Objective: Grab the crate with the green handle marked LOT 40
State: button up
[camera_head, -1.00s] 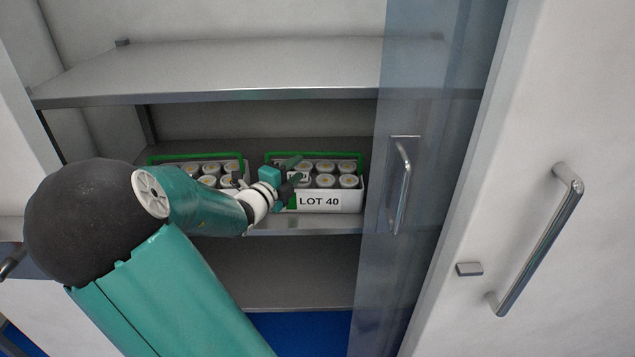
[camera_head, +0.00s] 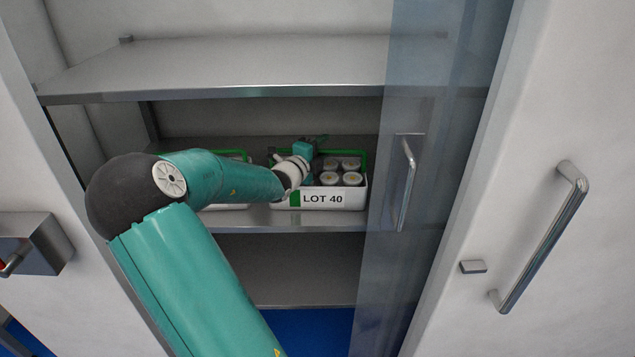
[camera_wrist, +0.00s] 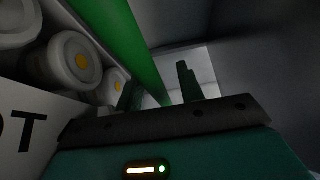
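The white crate marked LOT 40 (camera_head: 350,201) stands on the middle shelf, with white round-topped tubs inside and a green handle (camera_head: 362,156) raised above its rear. My gripper (camera_head: 318,142) is over the crate's left part, at handle height. In the wrist view, the green handle (camera_wrist: 128,45) runs down toward the space between my two fingers (camera_wrist: 158,90), which stand apart. Whether a finger touches the handle cannot be told. Part of the label and several tubs show at left there. My wrist hides the crate's left side in the head view.
A second crate with a green handle (camera_head: 234,153) stands to the left, mostly hidden by my arm. The upper shelf (camera_head: 230,70) is empty above. A bluish see-through door (camera_head: 425,110) stands close right of the LOT 40 crate.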

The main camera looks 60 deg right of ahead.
grip_shut()
dwell(1.3)
jog(key=shift+r, duration=0.2)
